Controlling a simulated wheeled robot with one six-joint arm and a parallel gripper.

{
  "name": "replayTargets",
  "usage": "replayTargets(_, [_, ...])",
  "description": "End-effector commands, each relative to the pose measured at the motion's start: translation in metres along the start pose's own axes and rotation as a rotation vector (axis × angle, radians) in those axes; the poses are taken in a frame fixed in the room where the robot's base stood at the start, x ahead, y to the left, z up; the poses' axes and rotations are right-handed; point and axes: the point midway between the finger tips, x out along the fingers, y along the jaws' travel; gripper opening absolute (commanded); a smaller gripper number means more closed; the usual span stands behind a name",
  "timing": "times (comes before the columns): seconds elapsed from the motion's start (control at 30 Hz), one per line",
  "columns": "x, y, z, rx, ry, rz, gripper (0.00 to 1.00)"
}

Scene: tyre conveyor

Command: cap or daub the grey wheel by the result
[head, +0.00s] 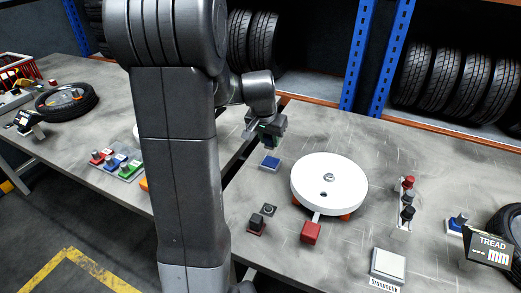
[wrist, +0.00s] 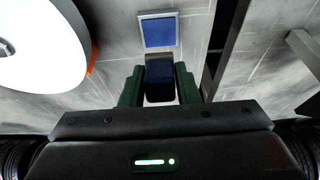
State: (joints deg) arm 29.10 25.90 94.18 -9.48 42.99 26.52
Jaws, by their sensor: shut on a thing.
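My gripper (head: 268,138) is over the back middle of the grey bench. In the wrist view its green fingers (wrist: 159,88) are shut on a dark blue block (wrist: 160,74), with one finger on each side. A blue pad with a pale frame (head: 270,163) lies just below and in front of the gripper; it also shows past the block in the wrist view (wrist: 158,30). I cannot tell whether block and pad touch. Black tyres lie at the left (head: 67,101) and right edge (head: 507,228); I see no clearly grey wheel.
A white disc (head: 330,178) stands right of the gripper, with a red block (head: 311,232) in front. Red, blue and green knobs (head: 118,165) stand left. A red-and-black knob stand (head: 406,203), Durometer plate (head: 388,264) and TREAD display (head: 488,247) stand right.

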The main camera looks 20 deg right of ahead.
Motion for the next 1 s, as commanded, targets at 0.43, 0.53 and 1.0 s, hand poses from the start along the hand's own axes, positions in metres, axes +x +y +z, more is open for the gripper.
replayTargets(0.43, [0.028, -0.001, 0.000, -0.002, 0.028, -0.002, 0.06])
replayTargets(0.53, [0.039, -0.001, 0.003, -0.002, 0.028, -0.002, 0.06])
replayTargets(1.0, [0.060, -0.001, 0.010, -0.002, 0.029, -0.003, 0.06])
